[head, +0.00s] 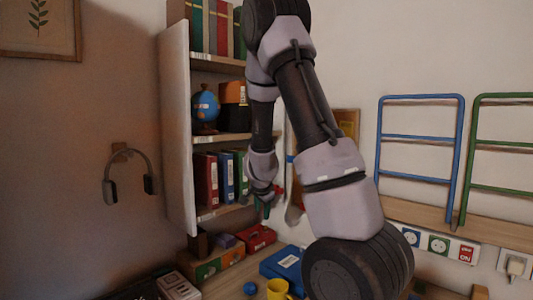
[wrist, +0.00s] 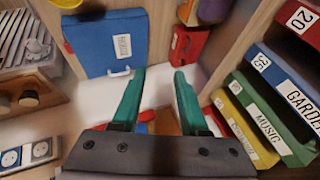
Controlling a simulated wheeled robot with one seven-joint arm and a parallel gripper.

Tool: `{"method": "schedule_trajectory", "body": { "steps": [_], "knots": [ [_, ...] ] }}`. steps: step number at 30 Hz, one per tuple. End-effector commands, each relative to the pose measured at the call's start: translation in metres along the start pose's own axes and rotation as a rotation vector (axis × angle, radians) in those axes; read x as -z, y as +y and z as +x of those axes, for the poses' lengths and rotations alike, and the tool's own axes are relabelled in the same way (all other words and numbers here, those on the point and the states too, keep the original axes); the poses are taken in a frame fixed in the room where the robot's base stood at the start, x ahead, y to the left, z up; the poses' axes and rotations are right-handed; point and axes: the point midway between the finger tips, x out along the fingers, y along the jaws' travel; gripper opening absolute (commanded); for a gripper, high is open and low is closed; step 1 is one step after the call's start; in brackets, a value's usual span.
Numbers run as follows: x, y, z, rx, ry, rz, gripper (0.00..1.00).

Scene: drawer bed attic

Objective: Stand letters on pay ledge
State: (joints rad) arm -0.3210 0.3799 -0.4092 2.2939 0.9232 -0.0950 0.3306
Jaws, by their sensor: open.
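My gripper (head: 265,208) hangs beside the lower shelf of the bookcase in the head view. In the wrist view its two green fingers (wrist: 159,76) are apart, with a pale surface between them. Small red (wrist: 140,127) and orange (wrist: 166,122) pieces show low between the fingers, mostly hidden by the gripper body; I cannot tell whether they are letters. I cannot make out any letters for certain, nor which surface is the pay ledge. My arm hides part of the wall behind it in the head view.
Binders (head: 221,178) stand on the lower shelf, close to the gripper; they also show in the wrist view (wrist: 275,110). A blue case (head: 285,264), a red box (head: 256,238) and a yellow mug (head: 279,290) are on the desk below. Blue (head: 419,137) and green racks hang at right.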

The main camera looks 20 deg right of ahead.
Motion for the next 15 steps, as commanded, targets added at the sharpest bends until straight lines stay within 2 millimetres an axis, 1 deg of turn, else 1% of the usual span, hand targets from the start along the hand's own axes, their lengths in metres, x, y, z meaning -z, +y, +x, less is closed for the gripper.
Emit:
{"method": "schedule_trajectory", "body": {
  "steps": [1, 2, 3, 5, 6, 7, 8, 9, 11, 12, 14, 15],
  "knots": [
    [-0.002, -0.009, -0.021, 0.038, -0.040, -0.008, 0.44],
    [-0.004, -0.014, -0.032, 0.057, -0.066, -0.021, 0.44],
    [-0.008, -0.018, -0.047, 0.082, -0.099, -0.039, 0.44],
    [-0.012, -0.025, -0.071, 0.119, -0.144, -0.069, 0.44],
    [-0.015, -0.028, -0.088, 0.144, -0.171, -0.091, 0.44],
    [-0.017, -0.029, -0.100, 0.161, -0.190, -0.108, 0.44],
    [-0.019, -0.030, -0.112, 0.178, -0.207, -0.126, 0.44],
    [-0.022, -0.032, -0.129, 0.201, -0.230, -0.153, 0.44],
    [-0.025, -0.032, -0.154, 0.233, -0.257, -0.193, 0.44],
    [-0.028, -0.030, -0.171, 0.254, -0.274, -0.224, 0.44],
    [-0.030, -0.027, -0.195, 0.282, -0.293, -0.269, 0.44],
    [-0.033, -0.023, -0.211, 0.298, -0.304, -0.302, 0.44]
  ]
}}
